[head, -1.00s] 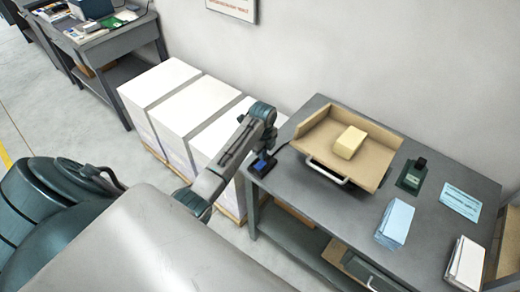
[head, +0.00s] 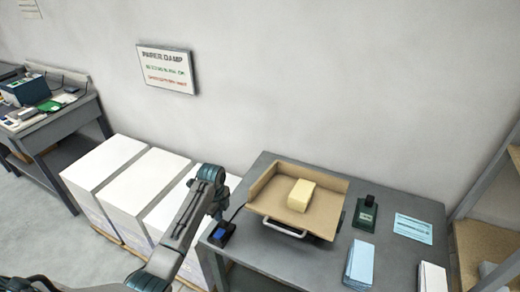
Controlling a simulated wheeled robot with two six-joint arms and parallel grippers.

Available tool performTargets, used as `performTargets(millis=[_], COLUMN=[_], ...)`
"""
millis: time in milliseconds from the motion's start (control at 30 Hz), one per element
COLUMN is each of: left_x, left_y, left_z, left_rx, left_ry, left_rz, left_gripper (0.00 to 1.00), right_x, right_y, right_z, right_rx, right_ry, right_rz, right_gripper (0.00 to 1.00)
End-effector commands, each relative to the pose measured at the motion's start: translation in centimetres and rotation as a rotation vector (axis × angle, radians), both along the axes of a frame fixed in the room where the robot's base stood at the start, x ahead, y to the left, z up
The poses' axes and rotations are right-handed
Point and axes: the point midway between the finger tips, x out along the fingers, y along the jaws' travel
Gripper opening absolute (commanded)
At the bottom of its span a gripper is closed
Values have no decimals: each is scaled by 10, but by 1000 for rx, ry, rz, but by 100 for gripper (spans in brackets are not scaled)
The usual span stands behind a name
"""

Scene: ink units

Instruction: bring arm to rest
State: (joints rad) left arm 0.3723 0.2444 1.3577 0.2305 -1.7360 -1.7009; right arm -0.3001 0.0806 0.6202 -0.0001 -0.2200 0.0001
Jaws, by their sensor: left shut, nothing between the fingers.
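My left arm comes in from the bottom left and rises to a teal joint above the left corner of the grey table (head: 330,256). My left gripper (head: 218,213) hangs below that joint, small and partly hidden by the arm. It is shut and holds nothing. Just below it in the picture, a dark device with a blue top (head: 222,233) sits at the table's left corner. I cannot tell whether the gripper touches the table or device. My right gripper is not in view.
White paper stacks (head: 104,164) stand left. Shelving (head: 487,243) is at right.

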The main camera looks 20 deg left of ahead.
Motion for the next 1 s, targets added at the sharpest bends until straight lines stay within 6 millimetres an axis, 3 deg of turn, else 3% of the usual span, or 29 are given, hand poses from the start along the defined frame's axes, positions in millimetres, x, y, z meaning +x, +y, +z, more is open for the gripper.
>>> performTargets(millis=[167, 267, 467, 700, 1000], left_x=[-7, -27, -105, -205, -273], left_y=[-3, -11, -38, -68, -83], left_z=[-3, -11, -21, 1, 38], left_rx=[4, 13, 25, -29, -109], left_ry=[-4, -21, -101, -207, -273], left_rz=[26, 113, 457, 922, 1274], left_gripper=[0, 0, 0, 0, 0], right_x=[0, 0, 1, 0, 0], right_y=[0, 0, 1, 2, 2], right_z=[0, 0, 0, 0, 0], right_rx=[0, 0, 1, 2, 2], right_ry=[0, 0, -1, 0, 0], right_rz=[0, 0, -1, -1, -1], right_gripper=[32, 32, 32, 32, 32])
